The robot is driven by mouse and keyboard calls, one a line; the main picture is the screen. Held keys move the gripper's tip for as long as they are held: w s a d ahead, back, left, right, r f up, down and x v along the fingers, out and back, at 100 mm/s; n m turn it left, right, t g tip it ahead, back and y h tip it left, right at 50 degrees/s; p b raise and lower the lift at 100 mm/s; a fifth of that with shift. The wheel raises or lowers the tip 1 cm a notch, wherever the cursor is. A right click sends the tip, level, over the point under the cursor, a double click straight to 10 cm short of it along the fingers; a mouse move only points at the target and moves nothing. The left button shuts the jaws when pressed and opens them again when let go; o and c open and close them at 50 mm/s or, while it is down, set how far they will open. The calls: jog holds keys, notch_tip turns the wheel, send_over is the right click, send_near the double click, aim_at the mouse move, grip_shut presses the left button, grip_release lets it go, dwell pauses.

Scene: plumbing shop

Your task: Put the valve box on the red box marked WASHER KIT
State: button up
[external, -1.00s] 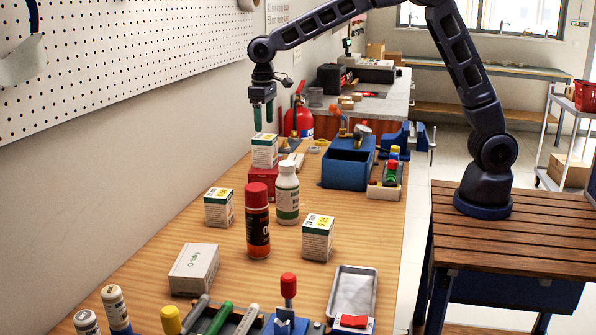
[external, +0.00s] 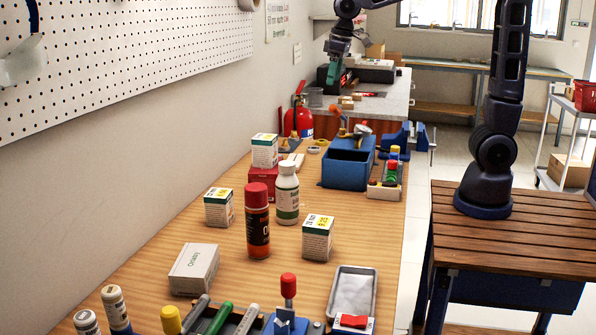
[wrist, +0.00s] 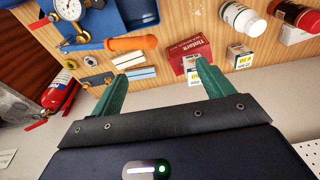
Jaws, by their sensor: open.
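A white carton with a green and yellow label (external: 265,150) sits upright on the red box (external: 263,184) at the left back of the bench. Similar white cartons stand at the left (external: 218,208) and nearer the front (external: 317,240); their print is too small to tell which is a valve box. In the wrist view the red box (wrist: 182,50) shows, with a white carton (wrist: 190,67) at it, partly behind a finger. My gripper (external: 334,76) is raised beyond the red box, apart from it. Its green fingers (wrist: 158,72) are open and empty.
A red-capped spray can (external: 257,225) and a white bottle (external: 287,193) stand in front of the red box. A blue bin (external: 347,165) stands to its right. A fire extinguisher (external: 300,118) is near the wall. Bare wood lies around the front cartons.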

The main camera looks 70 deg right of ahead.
jog(key=s+d+f+t, duration=0.1)
jog(key=s+d, duration=0.2)
jog(key=s, duration=1)
jog(key=s+d+f+t, duration=0.1)
jog(key=s+d+f, duration=0.1)
jog(key=s, duration=1.2)
jog(key=shift+d+f+t, duration=0.25)
jog(key=shift+d+t, duration=0.05)
jog(key=shift+d, duration=0.5)
